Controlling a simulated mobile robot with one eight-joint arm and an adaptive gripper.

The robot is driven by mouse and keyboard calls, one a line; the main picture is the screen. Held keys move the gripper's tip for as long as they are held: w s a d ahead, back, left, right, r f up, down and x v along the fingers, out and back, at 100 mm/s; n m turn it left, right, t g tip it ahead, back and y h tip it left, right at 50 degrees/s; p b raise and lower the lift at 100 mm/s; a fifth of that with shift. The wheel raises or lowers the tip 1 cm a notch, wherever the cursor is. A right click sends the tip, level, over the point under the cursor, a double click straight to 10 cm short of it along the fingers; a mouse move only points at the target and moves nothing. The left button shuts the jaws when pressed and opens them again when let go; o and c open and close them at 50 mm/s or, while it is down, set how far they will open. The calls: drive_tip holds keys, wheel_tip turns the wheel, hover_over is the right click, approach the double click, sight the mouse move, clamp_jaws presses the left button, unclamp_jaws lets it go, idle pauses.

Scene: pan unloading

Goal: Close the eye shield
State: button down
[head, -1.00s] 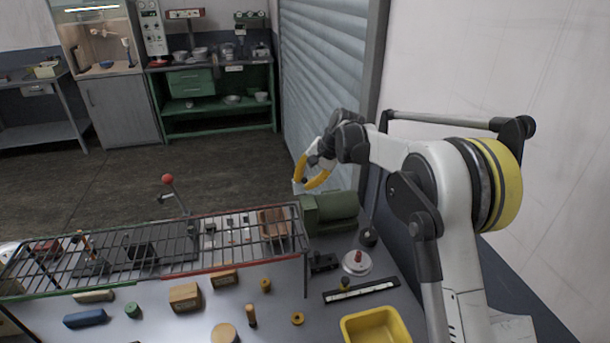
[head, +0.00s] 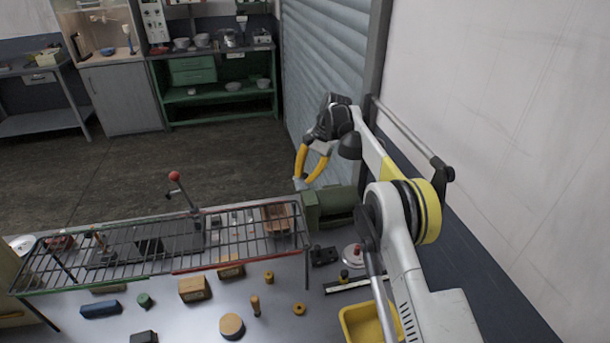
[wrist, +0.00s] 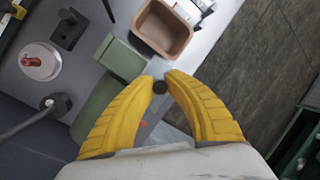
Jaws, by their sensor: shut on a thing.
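A green machine (head: 335,207), with a blocky left end and a rounded body, stands at the right end of the bench. It also shows in the wrist view (wrist: 122,60), left of and behind my fingers. My gripper (head: 302,180) has yellow fingers and is just above the machine's back left corner. In the wrist view my gripper (wrist: 160,83) has its fingertips close together on a small dark round knob (wrist: 160,87). A small pale piece shows below the fingertips in the head view. I cannot clearly make out the eye shield's panel or its angle.
A wire rack (head: 160,246) spans the bench left of the machine. A brown tray (head: 278,218) lies close to its left. A yellow bin (head: 352,325) and a red-knobbed disc (head: 352,254) are in front. A shutter and wall stand behind and right.

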idle(0.3)
drive_tip(key=c, duration=1.6)
unclamp_jaws()
drive_tip(key=shift+c, duration=0.2)
drive_tip(key=shift+s+b, duration=0.1)
drive_tip(key=shift+b, duration=0.35)
